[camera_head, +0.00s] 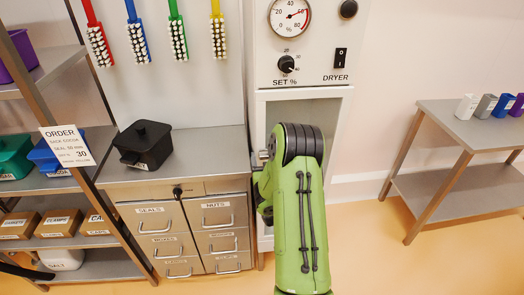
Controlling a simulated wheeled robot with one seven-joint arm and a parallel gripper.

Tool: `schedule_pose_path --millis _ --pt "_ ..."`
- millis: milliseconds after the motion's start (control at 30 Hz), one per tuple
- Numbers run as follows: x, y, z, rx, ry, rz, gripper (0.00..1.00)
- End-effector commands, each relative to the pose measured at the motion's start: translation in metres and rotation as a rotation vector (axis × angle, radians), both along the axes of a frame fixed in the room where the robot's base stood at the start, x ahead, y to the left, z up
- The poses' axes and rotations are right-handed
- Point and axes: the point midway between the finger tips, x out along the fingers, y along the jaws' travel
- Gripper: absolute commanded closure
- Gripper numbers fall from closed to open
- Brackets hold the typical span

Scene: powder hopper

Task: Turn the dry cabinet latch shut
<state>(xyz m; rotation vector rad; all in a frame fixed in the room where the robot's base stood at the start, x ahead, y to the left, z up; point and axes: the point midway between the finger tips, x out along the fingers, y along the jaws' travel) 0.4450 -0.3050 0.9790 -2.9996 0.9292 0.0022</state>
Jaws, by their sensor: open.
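The white dry cabinet (340,125) stands in the middle, with a pale door or window panel under its control panel. My green arm with a black joint rises in front of the panel and covers much of it. A small grey and black part shows at the cabinet's left edge, beside my arm; I cannot tell if it belongs to the latch or to my arm. The latch cannot be made out for certain, and its position cannot be read. My gripper is hidden behind my arm, so its place relative to the latch does not show.
A drawer unit (184,233) with a black lidded box (143,145) on top stands left of the cabinet. A shelf rack (62,199) is at the far left. A steel table (462,122) with several small containers stands right; floor between is clear.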

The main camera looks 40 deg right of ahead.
Motion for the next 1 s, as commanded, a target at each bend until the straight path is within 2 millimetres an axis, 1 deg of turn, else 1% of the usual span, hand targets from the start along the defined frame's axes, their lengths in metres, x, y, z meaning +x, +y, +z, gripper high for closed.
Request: schedule_pose_path --millis 167,267,533,767,1000 --pt "-0.0001 0.0000 -0.0006 0.000 0.000 0.000 0.32" --pt "0.0000 0.0000 -0.0005 0.000 0.000 0.000 0.46" --pt "0.0001 -0.0001 -0.0004 -0.001 0.001 0.000 0.87" --pt "0.0002 0.0000 -0.0007 -0.016 0.010 0.000 0.88" --pt "0.0008 0.0003 -0.0018 -0.105 0.067 0.002 0.88"
